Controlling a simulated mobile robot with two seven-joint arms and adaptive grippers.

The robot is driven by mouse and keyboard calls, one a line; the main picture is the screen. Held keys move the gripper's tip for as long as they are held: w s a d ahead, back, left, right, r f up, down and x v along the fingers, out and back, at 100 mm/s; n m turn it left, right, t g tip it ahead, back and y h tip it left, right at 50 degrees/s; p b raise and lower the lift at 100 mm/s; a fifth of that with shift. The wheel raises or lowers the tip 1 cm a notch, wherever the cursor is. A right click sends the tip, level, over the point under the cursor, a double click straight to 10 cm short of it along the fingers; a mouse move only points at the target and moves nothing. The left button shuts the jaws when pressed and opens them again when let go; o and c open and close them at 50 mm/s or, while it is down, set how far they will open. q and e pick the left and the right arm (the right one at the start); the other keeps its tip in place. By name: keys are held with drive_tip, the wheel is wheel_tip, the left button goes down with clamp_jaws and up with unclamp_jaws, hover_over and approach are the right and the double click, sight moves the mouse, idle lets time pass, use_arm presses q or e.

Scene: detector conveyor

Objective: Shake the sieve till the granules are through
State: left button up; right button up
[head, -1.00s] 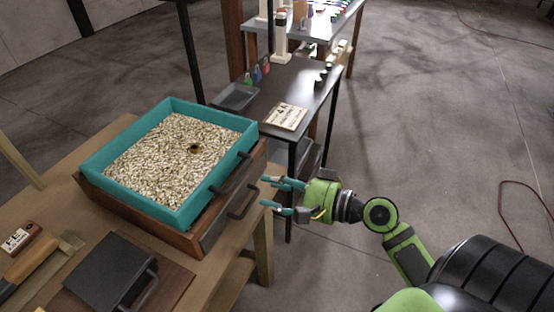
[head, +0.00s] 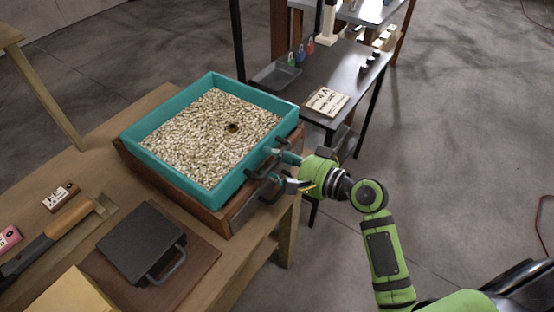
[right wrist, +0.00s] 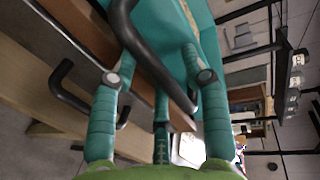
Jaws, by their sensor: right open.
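The teal sieve (head: 228,193) is full of pale granules (head: 205,140), with a small dark round thing (head: 232,127) among them. It sits on a brown wooden box (head: 235,212) on the workbench. My right gripper (head: 277,170) is at the sieve's right side, by its black handle (head: 263,160). In the right wrist view the handle (right wrist: 152,55) runs between the open teal fingers; I cannot tell whether they touch it. A lower black handle (head: 273,186) is on the box, and it also shows in the right wrist view (right wrist: 62,88). My left gripper is out of view.
On the workbench (head: 95,150) a dark plate with a handle (head: 140,240), a long-handled tool (head: 50,235) and a small label block (head: 60,196) lie left and in front. A dark side table (head: 340,75) stands behind. Open floor is at right.

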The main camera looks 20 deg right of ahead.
sight(262, 153)
drive_tip(key=c, duration=0.7)
clamp_jaws()
drive_tip(key=w+a, duration=0.1)
drive_tip(key=w, duration=0.1)
drive_tip(key=w+a+p, duration=0.1)
drive_tip(key=w+a, duration=0.1)
drive_tip(key=shift+w+a+r, duration=0.1)
drive_tip(key=shift+w+a, duration=0.15)
drive_tip(key=shift+a, duration=0.1)
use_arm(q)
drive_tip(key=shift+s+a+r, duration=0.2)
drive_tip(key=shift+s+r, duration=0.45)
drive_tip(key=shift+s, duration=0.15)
